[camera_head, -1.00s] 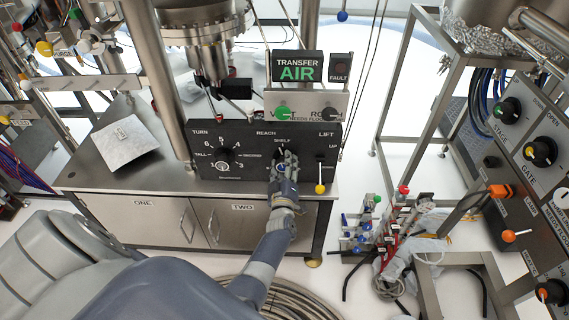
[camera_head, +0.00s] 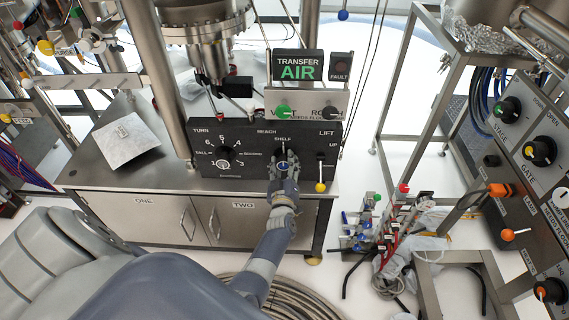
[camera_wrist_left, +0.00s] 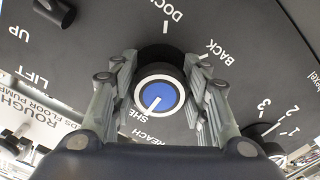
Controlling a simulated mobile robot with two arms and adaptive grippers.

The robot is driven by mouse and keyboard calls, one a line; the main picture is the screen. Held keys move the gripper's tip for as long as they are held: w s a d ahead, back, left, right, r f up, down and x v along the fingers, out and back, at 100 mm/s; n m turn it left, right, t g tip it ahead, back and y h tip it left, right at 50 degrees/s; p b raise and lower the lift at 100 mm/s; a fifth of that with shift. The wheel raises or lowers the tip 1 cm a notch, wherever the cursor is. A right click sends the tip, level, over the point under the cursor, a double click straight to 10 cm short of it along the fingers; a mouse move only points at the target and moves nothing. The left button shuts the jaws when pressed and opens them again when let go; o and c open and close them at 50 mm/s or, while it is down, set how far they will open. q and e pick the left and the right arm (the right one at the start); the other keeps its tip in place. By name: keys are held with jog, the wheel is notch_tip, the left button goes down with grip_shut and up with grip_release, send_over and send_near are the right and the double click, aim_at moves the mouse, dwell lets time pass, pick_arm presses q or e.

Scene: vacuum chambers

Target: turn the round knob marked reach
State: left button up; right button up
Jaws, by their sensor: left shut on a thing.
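The reach knob (camera_wrist_left: 158,93) is a dark round knob with a blue cap, a pale ring and a white pointer line. It sits on the black control panel (camera_head: 250,134), under the REACH and SHELF labels. In the left wrist view the pointer line slants toward the partly hidden SHELF label; BACK and DOCK are also printed around the knob. My left gripper (camera_wrist_left: 158,88) is shut on the knob, one finger on each side. In the head view the left gripper (camera_head: 283,172) covers much of the knob. My right gripper is not in view.
The numbered TURN dial (camera_head: 223,158) is left of the reach knob. The yellow-tipped LIFT lever (camera_head: 320,187) stands close on the right. Above are a green knob (camera_head: 283,112) and the lit TRANSFER AIR sign (camera_head: 298,68).

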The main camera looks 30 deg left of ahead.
pick_arm(q)
jog(key=o, duration=1)
jog(key=shift+o, duration=0.2)
